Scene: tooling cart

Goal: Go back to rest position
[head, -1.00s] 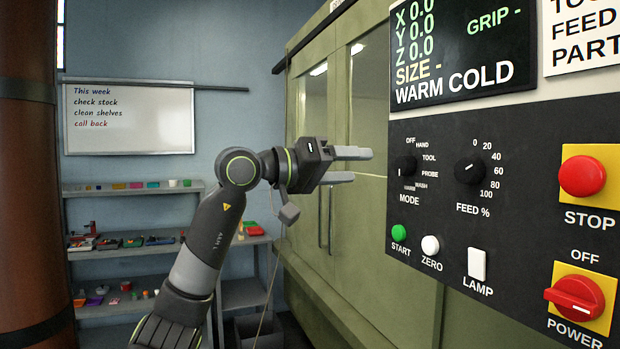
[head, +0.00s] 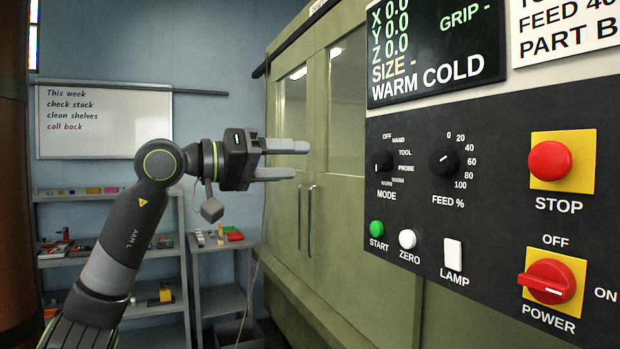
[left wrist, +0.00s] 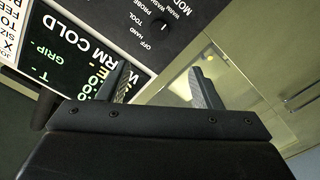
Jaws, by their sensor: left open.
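My left gripper (head: 288,160) is in the middle of the head view, pointing right toward the green machine (head: 345,225). Its two fingers are apart and nothing is between them. The left wrist view shows the same open fingers (left wrist: 160,88), with the black control panel (left wrist: 150,25) and the machine's front beyond them. In the head view the control panel (head: 400,265) stands to the right of the gripper, with clear space between. My right gripper is in neither view.
The panel carries a MODE knob (head: 383,161), a FEED knob (head: 444,163), a red STOP button (head: 550,160) and a red POWER switch (head: 549,282). Shelves (head: 160,250) with small parts stand at the back left, below a whiteboard (head: 105,145).

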